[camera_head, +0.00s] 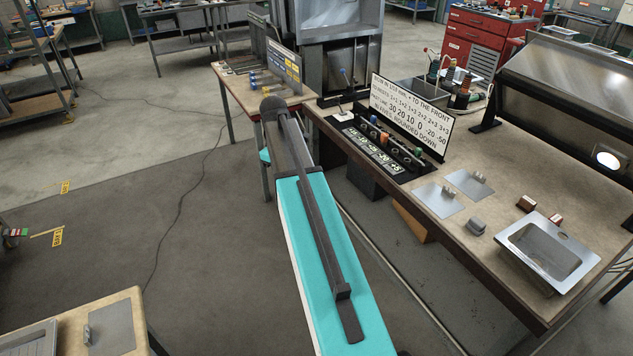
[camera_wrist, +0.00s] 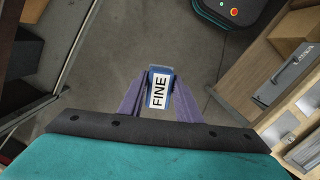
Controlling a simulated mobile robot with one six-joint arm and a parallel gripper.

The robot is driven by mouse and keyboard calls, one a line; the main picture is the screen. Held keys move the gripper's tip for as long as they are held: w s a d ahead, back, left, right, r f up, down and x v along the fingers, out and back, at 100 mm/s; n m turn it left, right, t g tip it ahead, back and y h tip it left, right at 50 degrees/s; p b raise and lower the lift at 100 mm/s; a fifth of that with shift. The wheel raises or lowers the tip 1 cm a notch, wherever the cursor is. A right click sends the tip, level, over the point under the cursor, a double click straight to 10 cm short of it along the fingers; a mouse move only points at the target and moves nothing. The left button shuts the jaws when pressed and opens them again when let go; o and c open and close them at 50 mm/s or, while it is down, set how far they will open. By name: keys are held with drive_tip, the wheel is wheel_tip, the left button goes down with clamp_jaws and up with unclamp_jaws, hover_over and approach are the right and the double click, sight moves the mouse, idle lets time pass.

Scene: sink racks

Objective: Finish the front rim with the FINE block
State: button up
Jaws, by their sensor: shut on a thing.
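The FINE block (camera_wrist: 159,90), blue with a white label reading "FINE", sits between the two purple fingers of my gripper (camera_wrist: 160,98) in the wrist view. My gripper is shut on it, over the floor and clear of any bench top. In the head view my teal arm fills the middle, and the gripper and the block cannot be made out. A steel sink (camera_head: 520,241) with a flat rim and one basin lies on the right end of the bench. The finish of its front rim cannot be told from here.
Two small red-brown blocks (camera_head: 526,203) and a grey block (camera_head: 477,227) lie near the sink. Two metal plates (camera_head: 437,200) lie left of it. A text board (camera_head: 408,117) stands behind a dark rack (camera_head: 377,148). A lamp hood (camera_head: 560,80) stands at the back right.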

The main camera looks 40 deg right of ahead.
drive_tip(key=w+a+n+b, duration=0.2)
drive_tip(key=w+a+b, duration=0.1)
drive_tip(key=a, duration=2.5)
drive_tip(key=shift+w+f+n+b, duration=0.15)
drive_tip(key=shift+w+n+b, duration=0.05)
drive_tip(key=shift+n+b, duration=0.1)
drive_tip(key=shift+s, duration=0.1)
